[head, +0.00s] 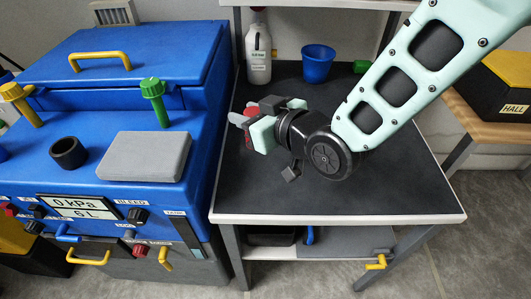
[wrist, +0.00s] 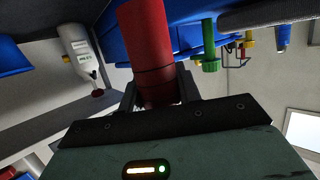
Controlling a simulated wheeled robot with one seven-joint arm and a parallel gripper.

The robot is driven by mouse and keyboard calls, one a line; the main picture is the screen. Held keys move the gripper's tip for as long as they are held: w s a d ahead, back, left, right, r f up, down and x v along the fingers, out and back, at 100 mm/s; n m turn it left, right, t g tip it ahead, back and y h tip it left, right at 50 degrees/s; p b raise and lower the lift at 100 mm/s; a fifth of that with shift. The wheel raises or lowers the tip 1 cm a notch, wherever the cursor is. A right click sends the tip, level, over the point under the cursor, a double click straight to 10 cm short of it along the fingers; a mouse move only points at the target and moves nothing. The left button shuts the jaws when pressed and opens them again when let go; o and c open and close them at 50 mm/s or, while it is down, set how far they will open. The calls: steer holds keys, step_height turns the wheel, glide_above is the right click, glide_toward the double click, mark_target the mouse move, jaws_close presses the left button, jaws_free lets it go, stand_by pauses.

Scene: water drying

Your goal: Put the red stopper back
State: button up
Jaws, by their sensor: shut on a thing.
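The red stopper (wrist: 148,48) is between the fingers of my gripper (wrist: 158,92) in the wrist view, long and pointing away from the palm. In the head view my gripper (head: 248,124) is over the left part of the dark table, near the blue machine's right side, and a bit of red (head: 248,142) shows at it. My gripper is shut on the stopper. A black collar (head: 68,153) with an open hollow top stands on the blue machine (head: 60,118). A green stopper (head: 154,100) and a yellow stopper (head: 18,102) stand upright on the machine.
A grey pad (head: 145,157) lies on the machine between the collar and the table. A white bottle (head: 258,55) and a blue cup (head: 318,62) stand at the table's back. The table's (head: 390,190) front and right are clear.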

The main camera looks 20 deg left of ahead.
step_height(320, 180, down, 4)
steer(key=shift+w+f, duration=0.15)
steer(key=shift+f, duration=2.75)
steer(key=shift+f, duration=0.15)
steer(key=o, duration=1.1)
steer(key=shift+c, duration=0.2)
steer(key=shift+r, duration=0.25)
steer(key=b+v, duration=0.1)
steer(key=v, duration=1.1)
